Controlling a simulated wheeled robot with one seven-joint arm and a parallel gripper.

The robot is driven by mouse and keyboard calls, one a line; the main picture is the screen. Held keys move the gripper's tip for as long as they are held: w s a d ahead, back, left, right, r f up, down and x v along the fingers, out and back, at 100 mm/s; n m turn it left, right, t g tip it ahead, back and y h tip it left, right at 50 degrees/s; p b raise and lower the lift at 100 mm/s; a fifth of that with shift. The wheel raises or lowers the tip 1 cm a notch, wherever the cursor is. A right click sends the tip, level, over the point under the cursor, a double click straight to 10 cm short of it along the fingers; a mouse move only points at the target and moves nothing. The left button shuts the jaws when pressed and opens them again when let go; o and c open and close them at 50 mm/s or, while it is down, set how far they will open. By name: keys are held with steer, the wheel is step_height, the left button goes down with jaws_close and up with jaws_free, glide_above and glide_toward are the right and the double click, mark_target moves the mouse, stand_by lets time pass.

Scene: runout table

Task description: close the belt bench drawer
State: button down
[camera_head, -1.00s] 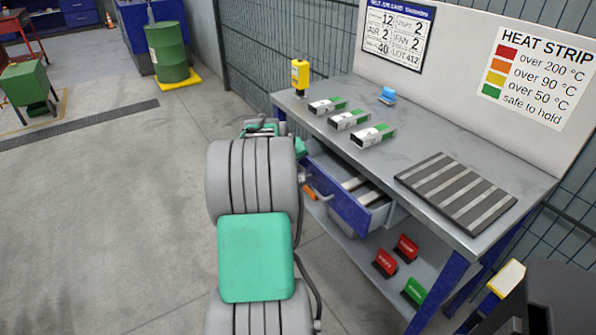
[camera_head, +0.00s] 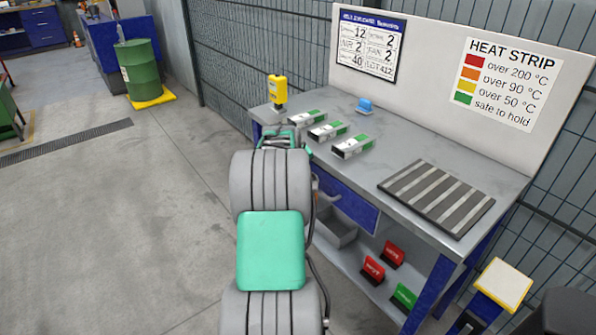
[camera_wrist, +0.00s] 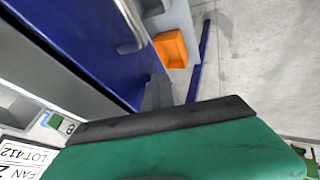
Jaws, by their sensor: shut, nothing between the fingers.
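The belt bench drawer (camera_head: 349,207) has a blue front and sits under the bench top in the head view. Its front looks about level with the bench's front, and none of its inside shows. In the wrist view the blue drawer front (camera_wrist: 75,35) fills the upper left, with a curved metal handle (camera_wrist: 134,38). My gripper (camera_wrist: 157,90) is shut and empty, its grey tip at the edge of the drawer front. I cannot tell whether it touches. In the head view my arm hides the gripper and the drawer's left end.
Red and green blocks stand on the lower shelf (camera_head: 345,262). An orange bin (camera_wrist: 171,48) shows near the handle.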

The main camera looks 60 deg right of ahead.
steer(key=shift+s+d+r, duration=0.15)
steer(key=w+a+r+n+t+y+p, duration=0.1)
steer(key=w+a+r+p, duration=0.35)
steer(key=a, duration=0.85)
steer(key=w+a+r+n+y+p, duration=0.1)
steer(key=a+r+p, duration=0.1)
steer(key=a+r, duration=0.75)
steer(key=w+a+r+n+t+y+p, duration=0.1)
steer(key=w+a+r+y+p, duration=0.15)
steer(key=a, duration=1.25)
steer(key=s+a+r+n+y+p, duration=0.1)
steer(key=s+a+p, duration=0.2)
steer(key=a, duration=0.8)
steer(key=s+a+r+n+g+y+p, duration=0.1)
steer(key=s+a+p, duration=0.2)
steer(key=s+a, duration=0.3)
steer(key=a, duration=0.5)
steer(key=shift+r+n, duration=0.2)
steer(key=shift+n, duration=0.2)
steer(key=shift+y, duration=0.25)
